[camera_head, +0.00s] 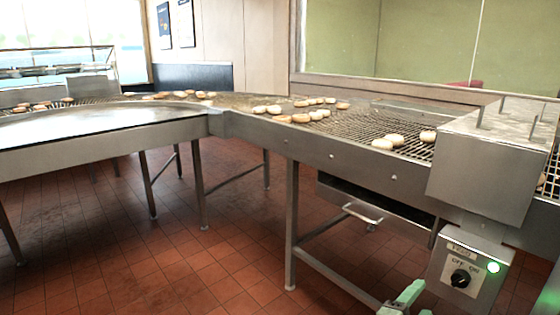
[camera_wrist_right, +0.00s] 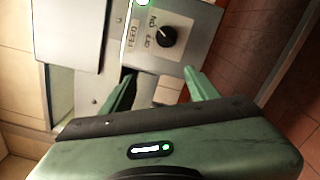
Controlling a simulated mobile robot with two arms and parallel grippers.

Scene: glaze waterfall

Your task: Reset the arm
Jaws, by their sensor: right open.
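My right gripper (camera_head: 412,303) shows at the bottom edge of the head view, low and in front of the control box (camera_head: 477,270). In the right wrist view my right gripper (camera_wrist_right: 160,82) has its two green fingers spread apart, with nothing between them. The black knob (camera_head: 460,278) on the box stands apart from the fingers; it also shows in the right wrist view (camera_wrist_right: 166,37), beyond the fingertips. The box's round light (camera_head: 493,267) glows green. My left gripper is in neither view.
A metal conveyor (camera_head: 345,150) curves across the room, carrying several round doughnuts (camera_head: 273,110). A handled drawer (camera_head: 362,213) hangs below the belt. The red tiled floor (camera_head: 180,265) is open at left.

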